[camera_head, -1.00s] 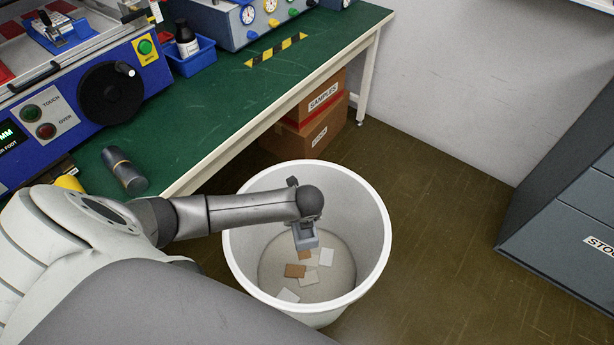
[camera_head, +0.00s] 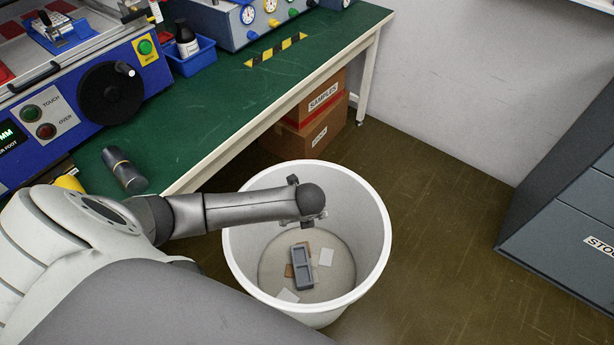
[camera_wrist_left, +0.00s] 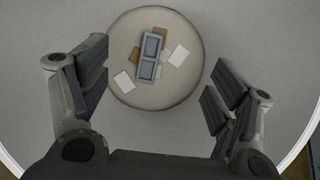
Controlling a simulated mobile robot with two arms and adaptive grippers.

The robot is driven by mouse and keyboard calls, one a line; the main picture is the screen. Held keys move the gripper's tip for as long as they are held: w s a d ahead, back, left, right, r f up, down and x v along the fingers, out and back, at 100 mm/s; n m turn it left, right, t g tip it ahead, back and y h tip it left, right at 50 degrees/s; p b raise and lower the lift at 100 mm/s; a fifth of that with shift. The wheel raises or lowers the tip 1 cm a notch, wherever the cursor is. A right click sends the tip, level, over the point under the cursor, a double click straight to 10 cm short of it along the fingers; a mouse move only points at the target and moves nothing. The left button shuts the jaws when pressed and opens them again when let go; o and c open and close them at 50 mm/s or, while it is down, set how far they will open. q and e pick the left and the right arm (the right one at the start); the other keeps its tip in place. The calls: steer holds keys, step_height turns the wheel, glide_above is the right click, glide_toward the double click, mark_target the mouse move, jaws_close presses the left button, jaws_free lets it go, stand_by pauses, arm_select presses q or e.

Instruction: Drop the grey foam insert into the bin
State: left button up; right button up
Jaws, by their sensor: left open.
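The grey foam insert (camera_head: 302,267) is a rectangular piece with two recesses. It is inside the white bin (camera_head: 375,230), over the paper and card pieces at the bottom; I cannot tell whether it has come to rest. In the left wrist view the insert (camera_wrist_left: 149,57) shows between the open fingers, well beyond them. My left gripper (camera_head: 310,218) is over the bin's opening, pointing down. In the left wrist view its fingers (camera_wrist_left: 158,95) are spread wide and hold nothing. My right gripper is not in view.
The green workbench (camera_head: 220,115) with a blue machine is at the left. Cardboard boxes (camera_head: 310,130) stand under it. A grey drawer cabinet (camera_head: 560,240) is at the right. A dark cylinder (camera_head: 124,170) lies on the bench. Floor right of the bin is clear.

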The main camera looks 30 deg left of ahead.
arm_select(q)
steer(key=v, duration=1)
steer(key=shift+s+r, duration=0.1)
steer(key=shift+s, duration=0.05)
